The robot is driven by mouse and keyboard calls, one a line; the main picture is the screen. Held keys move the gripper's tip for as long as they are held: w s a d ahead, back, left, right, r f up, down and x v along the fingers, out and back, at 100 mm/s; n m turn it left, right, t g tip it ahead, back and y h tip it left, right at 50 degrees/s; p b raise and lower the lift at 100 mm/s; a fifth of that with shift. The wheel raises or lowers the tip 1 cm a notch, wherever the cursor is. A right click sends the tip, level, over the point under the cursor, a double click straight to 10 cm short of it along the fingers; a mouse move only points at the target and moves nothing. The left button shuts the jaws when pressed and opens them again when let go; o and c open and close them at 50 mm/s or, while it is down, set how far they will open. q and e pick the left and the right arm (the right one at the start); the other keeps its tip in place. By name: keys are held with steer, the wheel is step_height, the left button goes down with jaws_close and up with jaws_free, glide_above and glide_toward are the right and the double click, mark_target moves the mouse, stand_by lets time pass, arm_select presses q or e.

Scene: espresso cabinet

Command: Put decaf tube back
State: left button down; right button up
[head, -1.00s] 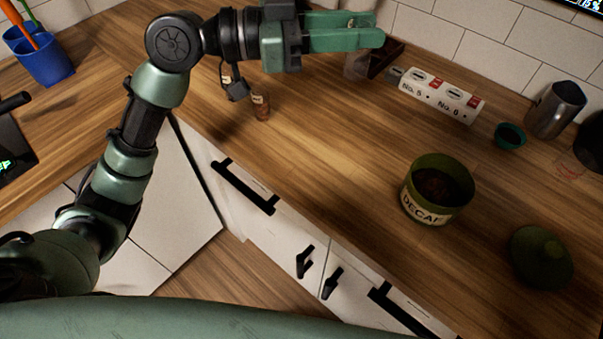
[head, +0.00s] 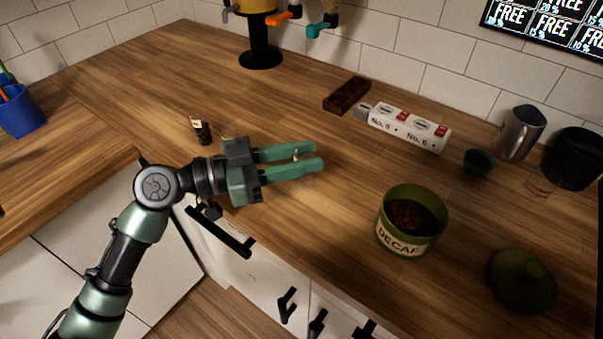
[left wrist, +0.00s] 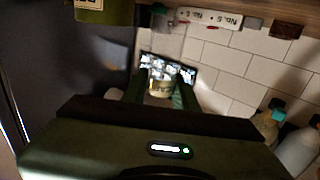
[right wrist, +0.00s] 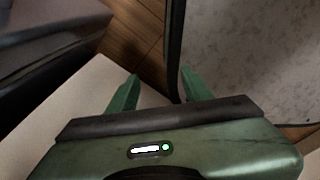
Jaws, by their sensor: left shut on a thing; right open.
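My left gripper (head: 312,158) is over the wooden counter, left of the decaf canister and apart from it. It is shut on a small clear tube (left wrist: 160,88) with a pale label, seen between the fingers in the left wrist view. In the head view the fingers mostly hide this tube, and I cannot read its label. The open green canister (head: 395,243) marked DECAF holds dark beans. Its round green lid (head: 522,281) lies on the counter to its right. The dark wooden rack (head: 346,95) lies near the back wall. My right gripper (right wrist: 158,90) is open and empty, away from the counter top.
A white No. 5 and No. 6 block (head: 408,128), a teal cup (head: 479,161), a metal jug (head: 519,133) and a black container (head: 573,158) stand along the back. Counter between gripper and rack is clear.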

arm_select(q)
step_height(320, 180, down, 4)
steer(key=shift+f, duration=0.25)
steer(key=shift+f, duration=0.15)
steer(key=c, duration=1.1)
jaws_free()
